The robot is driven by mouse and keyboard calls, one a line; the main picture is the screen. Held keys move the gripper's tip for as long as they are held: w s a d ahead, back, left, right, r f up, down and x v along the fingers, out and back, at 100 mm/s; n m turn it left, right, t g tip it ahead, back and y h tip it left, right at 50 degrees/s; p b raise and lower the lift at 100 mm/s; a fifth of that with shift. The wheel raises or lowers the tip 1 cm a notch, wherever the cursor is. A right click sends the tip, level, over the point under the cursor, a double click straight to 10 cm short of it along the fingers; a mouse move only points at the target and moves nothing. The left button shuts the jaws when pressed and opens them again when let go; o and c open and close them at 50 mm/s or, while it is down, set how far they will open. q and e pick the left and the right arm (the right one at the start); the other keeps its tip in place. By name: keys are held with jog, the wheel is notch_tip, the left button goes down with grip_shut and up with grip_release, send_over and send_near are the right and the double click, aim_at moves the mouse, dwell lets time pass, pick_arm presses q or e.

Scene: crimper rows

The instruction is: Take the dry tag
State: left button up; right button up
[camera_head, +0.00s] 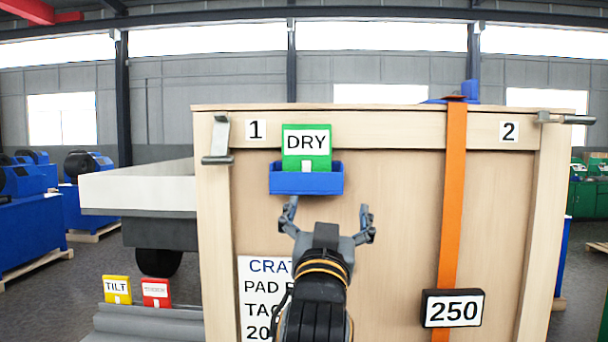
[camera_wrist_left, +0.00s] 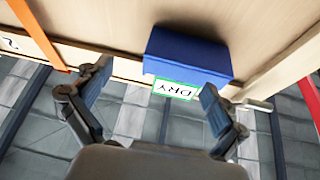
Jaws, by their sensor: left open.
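The dry tag (camera_head: 306,146) is a green card with a white DRY label. It stands upright in a blue holder (camera_head: 306,183) on the front of the wooden crate (camera_head: 400,210). My left gripper (camera_head: 326,211) is open and empty, just below the holder in the head view. In the left wrist view, the holder (camera_wrist_left: 188,56) lies ahead between and beyond the open fingers (camera_wrist_left: 152,82), and the tag's labelled edge (camera_wrist_left: 175,89) shows past it. The holder hides the tag's lower part. My right gripper is not in view.
An orange strap (camera_head: 453,190) with a black 250 block (camera_head: 452,308) runs down the crate. Metal brackets (camera_head: 217,140) sit at its upper corners. Yellow TILT (camera_head: 117,289) and red (camera_head: 156,292) tags stand on a grey surface at lower left.

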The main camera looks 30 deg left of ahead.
aim_at(306, 142)
pick_arm(q)
jog(key=s+a+r+n+y, duration=0.1)
jog(key=s+r+n+y, duration=0.15)
jog(key=s+r, duration=0.25)
jog(key=p+x, duration=0.3)
jog(key=x, duration=0.6)
jog(key=shift+s+a, duration=0.1)
jog(key=shift+p+x, duration=0.6)
jog(key=shift+x, duration=0.35)
jog(key=shift+w+a, duration=0.1)
jog(key=shift+w, duration=0.1)
jog(key=c, duration=1.2)
notch_tip(306, 142, up, 6)
jog(key=p, duration=0.5)
